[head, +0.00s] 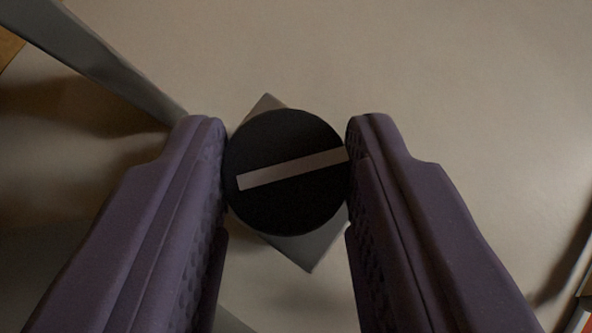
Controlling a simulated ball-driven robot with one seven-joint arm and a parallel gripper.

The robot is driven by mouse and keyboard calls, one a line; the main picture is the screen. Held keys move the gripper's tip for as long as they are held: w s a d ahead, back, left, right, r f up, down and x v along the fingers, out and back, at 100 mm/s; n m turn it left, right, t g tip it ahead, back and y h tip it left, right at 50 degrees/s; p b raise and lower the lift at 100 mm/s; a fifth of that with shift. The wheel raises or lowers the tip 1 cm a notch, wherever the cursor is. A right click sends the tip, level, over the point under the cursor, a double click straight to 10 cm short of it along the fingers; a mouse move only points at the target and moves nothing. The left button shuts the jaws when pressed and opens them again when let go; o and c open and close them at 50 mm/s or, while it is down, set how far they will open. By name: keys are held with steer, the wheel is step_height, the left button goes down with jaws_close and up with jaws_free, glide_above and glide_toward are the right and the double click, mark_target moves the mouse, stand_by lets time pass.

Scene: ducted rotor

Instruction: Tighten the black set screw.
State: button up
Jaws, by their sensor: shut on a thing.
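The black set screw (283,208) has a round black head with a light stripe across it. The stripe tilts slightly, its right end higher. My gripper (286,165) has two purple fingers, one on each side of the head, and it is shut on the head. Behind the head a grey square-cornered block (310,255) shows at the upper left and the lower right. The screw's shank is hidden behind its head.
A grey bar (95,58) runs from the upper left corner towards the left fingertip. A pale surface (440,60) lies behind and is clear at the upper right. An object with an orange part (580,318) is cut off at the lower right edge.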

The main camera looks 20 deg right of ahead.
mark_target(272, 217)
steer(key=shift+a, duration=0.2)
steer(key=o, duration=1)
steer(key=shift+s, duration=0.15)
steer(key=shift+o, duration=0.2)
steer(key=shift+d, duration=0.1)
step_height(272, 217, up, 3)
steer(key=shift+r, duration=0.1)
steer(key=s+d+r+b, duration=0.1)
steer(key=s+d, duration=0.1)
steer(key=s, duration=0.5)
steer(key=s+d+b, duration=0.1)
steer(key=s+d, duration=0.1)
steer(key=s, duration=0.6)
steer(key=shift+d+r, duration=0.35)
steer(key=shift+s, duration=0.1)
